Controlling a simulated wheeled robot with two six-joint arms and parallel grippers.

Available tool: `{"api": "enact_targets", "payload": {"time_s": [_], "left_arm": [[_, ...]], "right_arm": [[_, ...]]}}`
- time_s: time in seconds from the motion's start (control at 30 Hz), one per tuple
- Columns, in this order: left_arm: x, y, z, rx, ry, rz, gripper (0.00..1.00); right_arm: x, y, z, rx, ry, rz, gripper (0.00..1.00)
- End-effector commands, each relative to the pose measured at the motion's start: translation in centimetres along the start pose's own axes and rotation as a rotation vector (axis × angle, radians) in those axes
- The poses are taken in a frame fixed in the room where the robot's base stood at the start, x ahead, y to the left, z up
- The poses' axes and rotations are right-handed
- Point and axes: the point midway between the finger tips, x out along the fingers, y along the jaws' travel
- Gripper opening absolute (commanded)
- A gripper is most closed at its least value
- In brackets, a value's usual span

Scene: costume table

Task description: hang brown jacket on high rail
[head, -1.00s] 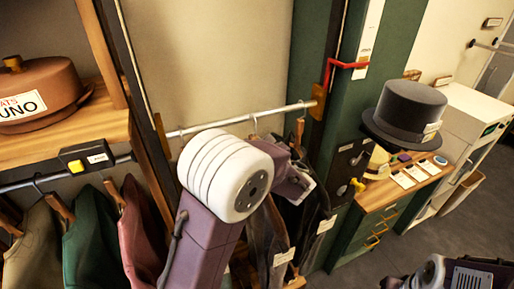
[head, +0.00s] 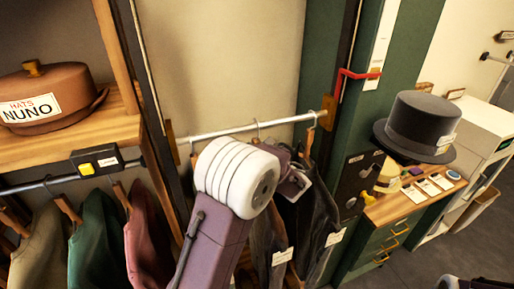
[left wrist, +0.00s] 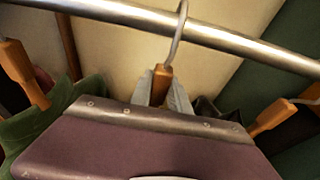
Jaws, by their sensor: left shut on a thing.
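My left gripper (head: 293,184) is at the hanging clothes below a metal rail (head: 255,125), partly hidden by my arm. In the left wrist view the gripper (left wrist: 160,106) is shut on a wooden hanger (left wrist: 162,84). The hanger's metal hook (left wrist: 181,32) reaches up to the rail (left wrist: 225,36) and appears to be over it. In the head view a dark grey-brown garment (head: 268,243) with a tag hangs beside a blackish one (head: 318,215). I cannot tell which is the brown jacket.
At left, beige, green (head: 95,240) and dark red (head: 147,240) garments hang on another rail (head: 28,187), under a shelf with a brown hat box (head: 50,95). At right, a grey top hat (head: 418,125) stands over a green drawer cabinet (head: 372,250).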

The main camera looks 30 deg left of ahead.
Motion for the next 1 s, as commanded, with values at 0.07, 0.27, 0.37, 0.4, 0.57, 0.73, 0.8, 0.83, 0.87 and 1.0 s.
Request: {"api": "enact_targets", "payload": {"time_s": [0.07,0.27,0.37,0.4,0.57,0.73,0.8,0.83,0.87,1.0], "left_arm": [[0.0,0.0,0.1,-0.002,-0.006,0.0,0.0],[0.0,0.0,0.1,-0.002,-0.006,0.0,0.0],[0.0,0.0,0.1,-0.002,-0.006,0.0,0.24],[0.0,0.0,0.1,-0.002,-0.005,0.0,0.36],[0.0,0.0,0.0,-0.001,-0.003,0.0,0.47],[0.0,0.0,-0.3,0.002,0.003,0.0,0.47],[-0.4,-0.1,-0.4,0.001,0.002,-0.002,0.47],[-0.7,-0.1,-0.5,0.001,0.001,-0.004,0.47],[-1.2,-0.1,-0.5,0.0,0.0,-0.004,0.47],[-4.4,-0.2,-0.6,-0.002,-0.002,-0.007,0.47]], "right_arm": [[0.2,0.0,0.0,0.0,0.0,0.0,0.54],[0.1,0.0,0.0,0.0,0.0,0.0,0.54],[0.1,0.0,0.0,0.0,0.0,0.0,0.54],[0.1,0.0,0.0,0.0,0.0,0.0,0.54],[0.1,0.0,0.0,0.0,0.0,0.0,0.54],[0.2,0.0,0.0,0.0,0.0,0.0,0.54],[0.5,0.0,0.0,0.0,0.0,0.0,0.54],[0.8,0.0,0.1,0.0,0.0,0.0,0.54],[1.1,0.0,0.1,0.0,0.0,0.0,0.54],[2.5,0.1,0.3,0.0,0.0,0.0,0.54]]}}
